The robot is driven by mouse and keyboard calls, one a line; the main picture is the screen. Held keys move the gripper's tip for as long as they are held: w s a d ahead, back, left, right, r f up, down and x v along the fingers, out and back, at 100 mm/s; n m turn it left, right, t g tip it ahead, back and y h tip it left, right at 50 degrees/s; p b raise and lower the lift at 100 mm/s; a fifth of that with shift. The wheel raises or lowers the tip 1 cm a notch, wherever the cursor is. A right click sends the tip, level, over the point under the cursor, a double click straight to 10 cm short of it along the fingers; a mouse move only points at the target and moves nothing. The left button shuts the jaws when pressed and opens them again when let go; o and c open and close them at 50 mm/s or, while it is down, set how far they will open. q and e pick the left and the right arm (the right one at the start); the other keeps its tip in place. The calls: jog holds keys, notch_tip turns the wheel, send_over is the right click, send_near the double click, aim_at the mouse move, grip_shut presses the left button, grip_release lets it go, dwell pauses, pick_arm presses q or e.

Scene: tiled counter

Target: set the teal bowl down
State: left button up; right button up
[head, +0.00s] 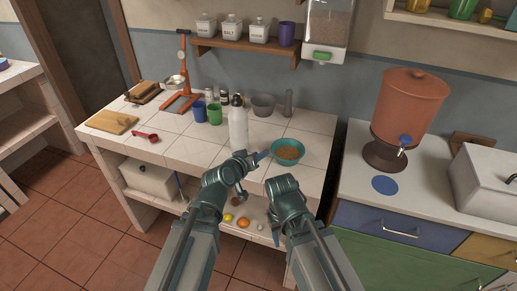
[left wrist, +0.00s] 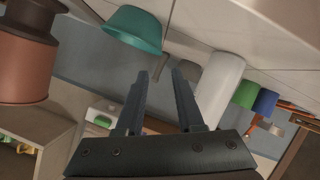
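The teal bowl (head: 288,151) sits upright on the tiled counter near its right end, with brownish-orange contents inside. It also shows at the top of the left wrist view (left wrist: 133,28), where the picture is upside down. My left gripper (head: 262,157) is just left of the bowl, apart from it. In the left wrist view its two fingers (left wrist: 159,75) are spread with nothing between them. My right arm ends in front of the counter, below the bowl in the head view; its fingers cannot be made out.
A grey bowl (head: 263,106), a green cup (head: 214,114) and a blue cup (head: 199,112) stand behind. A terracotta dispenser (head: 408,105) stands on the right counter. Bare tiles lie left of the bottle.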

pick_arm(q)
jog(key=s+d+f+m+g+y, duration=0.2)
jog(key=s+d+f+m+g, duration=0.15)
jog(key=s+f+g, duration=0.55)
jog(key=s+a+f+g+y, duration=0.1)
jog(key=s+a+f+y, duration=0.1)
jog(key=s, duration=0.4)
jog(key=s+a+f+m+g+y, duration=0.1)
jog(key=s+a+f+g+y, duration=0.1)
jog(key=s+a, duration=0.3)
jog(key=shift+s+y, duration=0.6)
jog(key=shift+s, duration=0.2)
jog(key=shift+r, duration=0.1)
notch_tip(320, 180, up, 3)
jog(key=p, duration=0.3)
jog(key=shift+r+p, duration=0.2)
jog(key=shift+p, duration=0.1)
